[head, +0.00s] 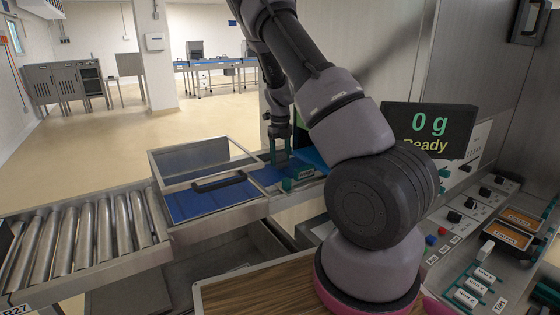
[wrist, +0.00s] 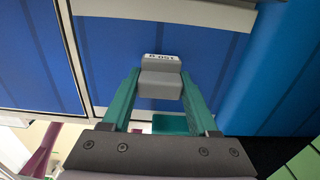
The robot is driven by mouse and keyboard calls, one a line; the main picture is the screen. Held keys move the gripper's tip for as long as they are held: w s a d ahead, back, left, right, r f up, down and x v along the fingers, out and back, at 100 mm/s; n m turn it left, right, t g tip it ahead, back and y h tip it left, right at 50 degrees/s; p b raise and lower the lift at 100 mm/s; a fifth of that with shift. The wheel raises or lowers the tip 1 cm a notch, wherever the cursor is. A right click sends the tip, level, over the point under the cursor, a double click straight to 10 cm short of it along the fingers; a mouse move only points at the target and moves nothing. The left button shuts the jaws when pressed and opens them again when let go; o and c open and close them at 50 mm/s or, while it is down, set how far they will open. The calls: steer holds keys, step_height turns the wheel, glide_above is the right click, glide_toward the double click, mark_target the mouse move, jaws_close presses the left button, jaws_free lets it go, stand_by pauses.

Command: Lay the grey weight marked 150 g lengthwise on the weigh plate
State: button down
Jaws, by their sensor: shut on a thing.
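My gripper (wrist: 161,76) is shut on the grey weight (wrist: 160,86), which sits between its two teal fingers in the wrist view. A white label, upside down in that view, shows on its far end and seems to read 150 g. Blue surface lies beyond the weight; I cannot tell the gap between them. In the head view my gripper (head: 283,171) points down over a blue belt section (head: 266,175) right of the framed blue bed; the weight is not clear there. I cannot tell for sure which blue surface is the weigh plate. The display (head: 428,130) reads 0 g, Ready.
A clear-sided frame with a black handle (head: 219,183) stands over the blue bed, left of my gripper. Steel rollers (head: 85,235) lie further left. Several white labelled blocks (head: 474,285) sit at the lower right, near a panel of black knobs (head: 470,203).

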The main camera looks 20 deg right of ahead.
steer(key=shift+f, duration=0.5)
steer(key=shift+f, duration=0.15)
steer(key=shift+c, duration=0.8)
jaws_free()
